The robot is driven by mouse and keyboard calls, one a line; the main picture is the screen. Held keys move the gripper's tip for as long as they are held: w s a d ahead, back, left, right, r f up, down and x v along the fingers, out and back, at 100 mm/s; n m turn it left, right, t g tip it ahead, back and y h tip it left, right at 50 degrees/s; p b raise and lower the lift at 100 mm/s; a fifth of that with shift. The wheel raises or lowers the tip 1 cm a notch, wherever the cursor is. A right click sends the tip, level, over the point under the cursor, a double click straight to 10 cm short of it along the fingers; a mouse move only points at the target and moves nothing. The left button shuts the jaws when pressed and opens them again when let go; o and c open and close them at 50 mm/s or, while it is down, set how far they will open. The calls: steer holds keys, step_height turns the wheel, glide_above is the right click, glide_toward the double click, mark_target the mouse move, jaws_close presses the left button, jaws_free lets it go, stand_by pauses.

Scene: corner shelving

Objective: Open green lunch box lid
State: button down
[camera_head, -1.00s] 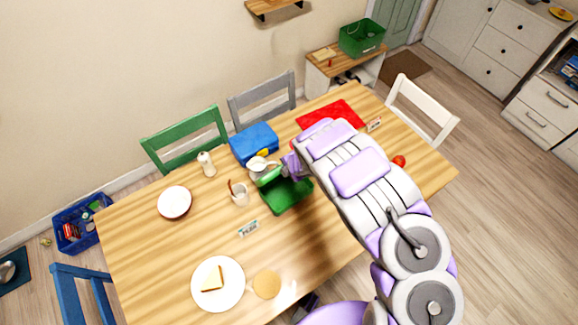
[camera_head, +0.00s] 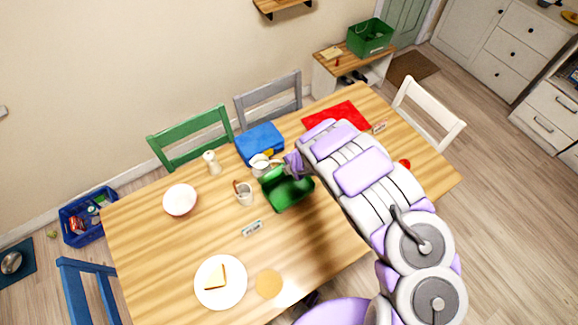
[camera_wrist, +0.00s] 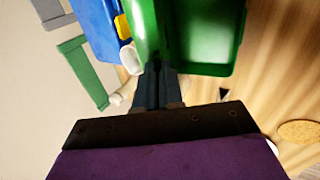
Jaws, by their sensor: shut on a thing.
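The green lunch box (camera_head: 292,196) stands on the wooden table with its dark green inside showing. In the wrist view its open tray (camera_wrist: 210,40) is right of the fingers. The lid (camera_wrist: 146,28) is swung up at the left side of the tray, seen nearly edge-on. My gripper (camera_head: 290,165) is at the far left edge of the box. In the wrist view, my gripper's fingers (camera_wrist: 155,72) are close together at the lid's near edge and shut on it. The exact contact is partly hidden.
A blue lunch box (camera_head: 260,140) and a white cup (camera_head: 259,165) stand close behind. A mug (camera_head: 243,195), shaker (camera_head: 211,162) and bowl (camera_head: 180,200) are to the left.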

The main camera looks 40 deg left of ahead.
stand_by(0.8)
steer(key=c, duration=1.3)
jaws_free()
steer(key=shift+o, duration=0.2)
steer(key=p+v, duration=0.6)
steer(key=v, duration=1.4)
steer(key=shift+d, duration=0.4)
steer(key=shift+s, duration=0.1)
steer(key=v, duration=1.1)
steer(key=shift+d+r, duration=0.2)
steer(key=shift+r, duration=0.05)
stand_by(0.4)
